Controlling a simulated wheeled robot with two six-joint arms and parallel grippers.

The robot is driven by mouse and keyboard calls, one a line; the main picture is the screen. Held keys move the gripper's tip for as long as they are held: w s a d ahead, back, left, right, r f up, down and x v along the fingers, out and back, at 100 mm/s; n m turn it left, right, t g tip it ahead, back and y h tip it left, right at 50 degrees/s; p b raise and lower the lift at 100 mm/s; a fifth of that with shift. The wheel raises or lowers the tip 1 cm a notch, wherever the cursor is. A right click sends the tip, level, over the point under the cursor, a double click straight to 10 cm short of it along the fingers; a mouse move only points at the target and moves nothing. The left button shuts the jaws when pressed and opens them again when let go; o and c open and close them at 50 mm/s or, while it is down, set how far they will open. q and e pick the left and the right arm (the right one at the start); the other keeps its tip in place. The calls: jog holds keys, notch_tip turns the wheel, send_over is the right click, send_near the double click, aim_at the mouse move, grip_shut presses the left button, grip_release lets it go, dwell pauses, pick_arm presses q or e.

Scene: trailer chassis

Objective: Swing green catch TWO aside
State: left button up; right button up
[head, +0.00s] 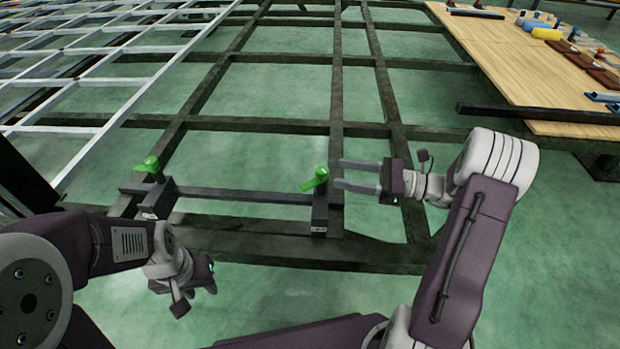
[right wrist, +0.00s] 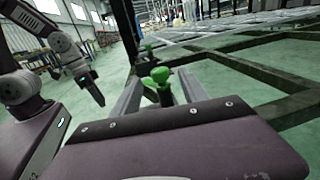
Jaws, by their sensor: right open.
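Two green catches sit on the ends of a dark crossbar on the chassis frame. One green catch (head: 149,166) is at the left end, and the other green catch (head: 316,179) is at the right end. I cannot read which is number two. My right gripper (head: 340,175) is open, its fingers pointing left at the right catch. In the right wrist view a green catch (right wrist: 160,82) shows between the open fingers (right wrist: 158,92); I cannot tell whether they touch it. My left gripper (head: 207,285) is low at the left, away from both catches; its fingers are mostly hidden.
The dark crossbar (head: 243,196) joins the two catch posts. Dark chassis beams (head: 255,124) run across the green floor. A pale lattice (head: 100,80) lies at the left. A wooden table (head: 510,60) with blue, yellow and brown items stands at the right.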

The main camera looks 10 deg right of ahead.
aim_at(315, 178)
jog(key=b+x, duration=0.6)
jog(key=x, duration=0.3)
jog(key=shift+a+r, duration=0.1)
grip_shut()
